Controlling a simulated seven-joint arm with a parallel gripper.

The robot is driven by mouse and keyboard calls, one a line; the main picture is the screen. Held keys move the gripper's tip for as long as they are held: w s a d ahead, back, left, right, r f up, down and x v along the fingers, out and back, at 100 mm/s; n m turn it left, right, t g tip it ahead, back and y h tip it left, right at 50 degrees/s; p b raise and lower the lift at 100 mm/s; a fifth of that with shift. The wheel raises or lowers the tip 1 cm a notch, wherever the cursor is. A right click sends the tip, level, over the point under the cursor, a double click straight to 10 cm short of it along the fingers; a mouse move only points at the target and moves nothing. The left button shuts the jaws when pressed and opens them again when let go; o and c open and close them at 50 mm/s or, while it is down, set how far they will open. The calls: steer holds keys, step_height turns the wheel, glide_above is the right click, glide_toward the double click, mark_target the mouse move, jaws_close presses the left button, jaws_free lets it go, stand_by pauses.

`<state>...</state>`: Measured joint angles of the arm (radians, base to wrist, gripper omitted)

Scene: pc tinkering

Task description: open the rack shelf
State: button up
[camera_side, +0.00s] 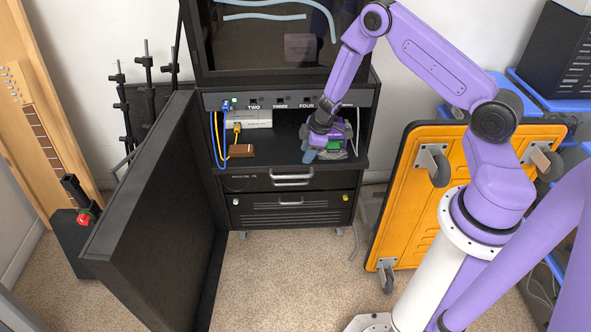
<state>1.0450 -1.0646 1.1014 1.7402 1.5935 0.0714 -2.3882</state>
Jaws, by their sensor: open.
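The black rack (362,132) stands against the back wall, with an open compartment at mid-height. Below the compartment is a shallow shelf front (255,183) with a silver bar handle (291,178); it looks closed. A deeper drawer (290,213) with a second handle sits under it and also looks shut. My gripper (325,152) is open, pointing down inside the right part of the compartment, above and to the right of the upper handle. Its fingers are small and partly hidden by its own body, so I cannot tell whether they touch anything there.
A brown block (242,151) and a white box (254,119) sit in the compartment's left part, beside blue and yellow cables (219,135). A large black panel (150,220) stands open at left. An orange cart (408,195) is at right. Carpet in front is clear.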

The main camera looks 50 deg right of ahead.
mark_target(295, 176)
steer(key=shift+s+r+t, duration=0.6)
steer(key=shift+s+r, duration=1.15)
steer(key=shift+r, duration=1.1)
steer(key=shift+y, duration=0.4)
steer(key=x, duration=1.7)
steer(key=shift+w+d+f, duration=0.1)
steer(key=shift+d+f, duration=0.1)
steer(key=shift+d, duration=0.05)
jaws_close()
